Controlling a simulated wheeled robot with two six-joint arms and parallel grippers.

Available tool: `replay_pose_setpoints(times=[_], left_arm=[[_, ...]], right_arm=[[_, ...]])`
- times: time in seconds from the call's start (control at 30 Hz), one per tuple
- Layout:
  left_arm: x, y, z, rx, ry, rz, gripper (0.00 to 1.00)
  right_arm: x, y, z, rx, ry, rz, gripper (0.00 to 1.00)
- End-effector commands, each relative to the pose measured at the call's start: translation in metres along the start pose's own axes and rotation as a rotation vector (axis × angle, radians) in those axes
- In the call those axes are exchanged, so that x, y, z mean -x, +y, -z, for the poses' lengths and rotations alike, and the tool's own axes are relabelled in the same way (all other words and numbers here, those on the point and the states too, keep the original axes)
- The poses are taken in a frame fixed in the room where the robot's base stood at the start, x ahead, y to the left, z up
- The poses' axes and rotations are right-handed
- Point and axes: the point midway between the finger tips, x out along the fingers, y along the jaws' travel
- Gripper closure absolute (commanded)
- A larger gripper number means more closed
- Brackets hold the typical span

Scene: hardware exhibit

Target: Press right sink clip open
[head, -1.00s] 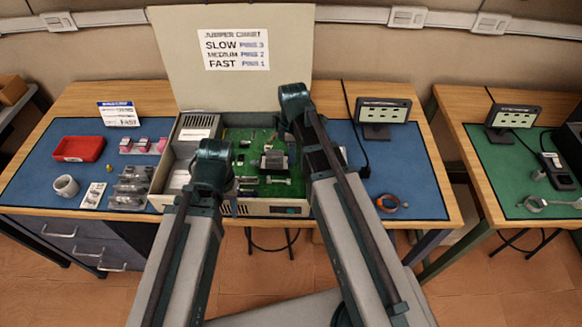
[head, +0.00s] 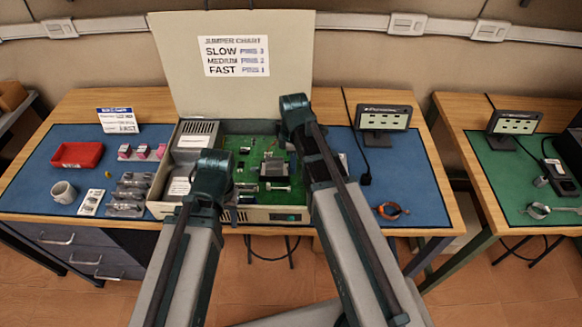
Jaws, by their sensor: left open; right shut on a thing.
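The opened beige case (head: 262,213) stands on the blue mat, lid raised, with a green circuit board (head: 248,148) inside. A grey finned block (head: 273,168), which looks like a heat sink, sits on the board. Its clips are too small to tell apart, so I cannot see whether the right one is open. My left arm reaches over the case's front left. My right arm reaches over its right side, covering the board's right part. Both grippers are hidden behind my own arm links, so I see no fingertips or contact.
The raised lid bears a jumper chart (head: 235,56). Right are a small display (head: 383,118) and an orange-and-grey ring-shaped item (head: 391,211). The blue mat (head: 418,175) is mostly clear there.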

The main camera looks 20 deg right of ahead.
Motion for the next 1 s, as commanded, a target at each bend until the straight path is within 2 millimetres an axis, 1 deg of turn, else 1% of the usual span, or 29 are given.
replay_pose_setpoints(times=[0.33, 1.0], left_arm=[[-0.003, 0.000, 0.000, 0.000, 0.000, 0.000, 0.50], [-0.005, 0.001, 0.000, 0.000, 0.000, 0.000, 0.50]], right_arm=[[-0.003, -0.001, -0.007, -0.001, -0.004, 0.001, 1.00], [-0.005, -0.001, -0.011, -0.001, -0.005, 0.001, 1.00]])
